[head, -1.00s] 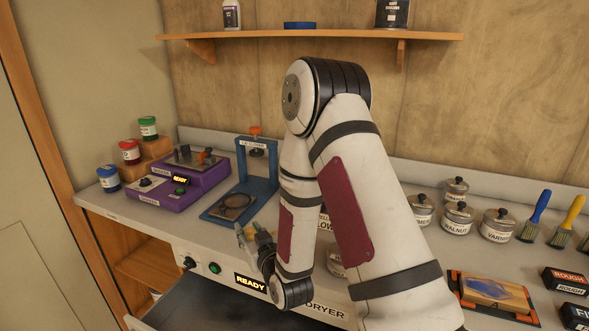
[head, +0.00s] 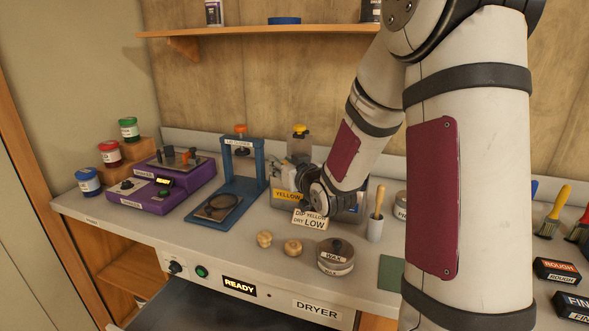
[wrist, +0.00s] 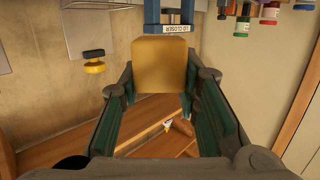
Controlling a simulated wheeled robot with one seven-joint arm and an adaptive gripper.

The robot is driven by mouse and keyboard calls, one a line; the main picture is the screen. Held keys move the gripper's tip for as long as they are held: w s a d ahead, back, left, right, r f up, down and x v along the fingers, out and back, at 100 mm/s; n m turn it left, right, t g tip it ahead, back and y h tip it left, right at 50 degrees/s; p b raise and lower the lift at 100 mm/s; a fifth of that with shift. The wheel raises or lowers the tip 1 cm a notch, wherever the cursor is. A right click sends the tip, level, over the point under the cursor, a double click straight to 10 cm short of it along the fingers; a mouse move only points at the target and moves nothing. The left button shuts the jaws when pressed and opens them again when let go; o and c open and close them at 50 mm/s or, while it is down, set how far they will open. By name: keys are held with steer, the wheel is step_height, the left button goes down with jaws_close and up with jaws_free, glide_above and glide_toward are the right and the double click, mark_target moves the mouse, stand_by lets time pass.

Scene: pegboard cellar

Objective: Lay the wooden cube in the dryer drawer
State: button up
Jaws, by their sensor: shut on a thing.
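The wooden cube (wrist: 160,65) shows yellow in the wrist view, between the green pads of my gripper (wrist: 160,95). My gripper is shut on it. In the head view my gripper (head: 283,172) is over the bench beside the yellow dip station (head: 289,196); I cannot make out the cube there. The dryer (head: 283,298) is built into the bench front, with a lit READY display. Its drawer (head: 200,308) stands open at the bottom of the head view, dark inside, below and left of my gripper. Its front part is cut off by the frame.
The blue lid closer (head: 240,185) and purple machine (head: 160,184) stand left of my gripper. Two small wooden knobs (head: 293,246), a wax tin (head: 335,258) and a cup with a stick (head: 376,229) are in front and right. My arm hides much of the right side.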

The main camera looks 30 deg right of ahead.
steer(key=w+d, duration=0.3)
steer(key=w+d+f, duration=0.1)
steer(key=w+d, duration=0.2)
steer(key=w, duration=0.1)
steer(key=w+d, duration=0.3)
steer(key=d, duration=0.1)
steer(key=shift+w+f, duration=0.25)
steer(key=shift+w, duration=0.1)
steer(key=shift+w+d, duration=0.45)
steer(key=shift+d, duration=0.05)
step_height(320, 180, down, 2)
steer(key=shift+f+p, duration=0.2)
steer(key=shift+p, duration=0.1)
steer(key=shift+f, duration=0.4)
steer(key=shift+f, duration=0.15)
steer(key=o, duration=1)
steer(key=shift+o, duration=0.2)
